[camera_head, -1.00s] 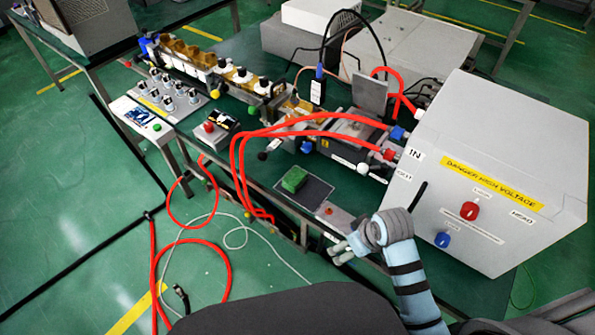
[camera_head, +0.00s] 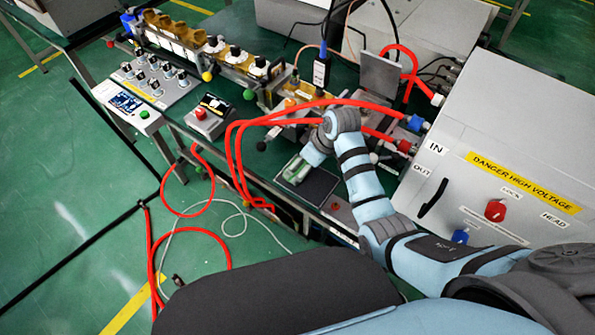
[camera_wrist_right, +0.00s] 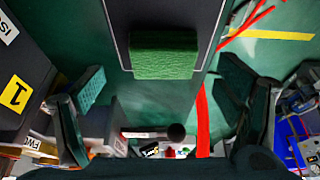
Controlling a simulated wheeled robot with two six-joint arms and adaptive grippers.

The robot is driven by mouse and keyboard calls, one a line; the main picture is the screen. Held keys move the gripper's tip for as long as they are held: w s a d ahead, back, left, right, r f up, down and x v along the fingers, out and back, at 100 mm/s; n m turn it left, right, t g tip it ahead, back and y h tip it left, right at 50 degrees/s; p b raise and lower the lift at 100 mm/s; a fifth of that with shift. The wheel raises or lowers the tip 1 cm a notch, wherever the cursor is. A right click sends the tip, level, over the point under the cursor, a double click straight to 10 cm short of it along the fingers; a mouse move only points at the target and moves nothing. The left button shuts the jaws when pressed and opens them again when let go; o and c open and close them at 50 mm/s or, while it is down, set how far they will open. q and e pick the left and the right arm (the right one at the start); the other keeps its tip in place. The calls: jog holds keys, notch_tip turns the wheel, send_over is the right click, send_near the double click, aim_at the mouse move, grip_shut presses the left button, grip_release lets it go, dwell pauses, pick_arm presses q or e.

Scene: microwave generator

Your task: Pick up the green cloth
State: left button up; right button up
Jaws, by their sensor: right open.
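The green cloth (camera_head: 292,173) is a small block-like pad on a dark square mat (camera_head: 319,189) near the bench's front edge. In the head view my right gripper (camera_head: 297,168) is over it and partly hides it. In the right wrist view the cloth (camera_wrist_right: 164,56) shows whole, with a darker top face and a bright green textured side. There my right gripper (camera_wrist_right: 163,92) has its fingers wide apart, left and right of the picture. The cloth lies beyond the fingertips, between their lines, and nothing is held. My left gripper is not in view.
Red cables (camera_head: 310,106) arch over the bench close behind my right arm. A big white high-voltage box (camera_head: 495,150) stands at the right. A small box with a red button (camera_head: 203,118) stands left of the mat. Metal parts stand behind it.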

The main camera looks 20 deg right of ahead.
aim_at(299, 169)
jog(key=x, duration=0.3)
jog(key=shift+w+a+f+b, duration=0.1)
jog(key=shift+a+f+b, duration=0.05)
jog(key=shift+a+b, duration=0.25)
jog(key=shift+d, duration=0.1)
jog(key=shift+c, duration=0.6)
jog(key=c, duration=0.9)
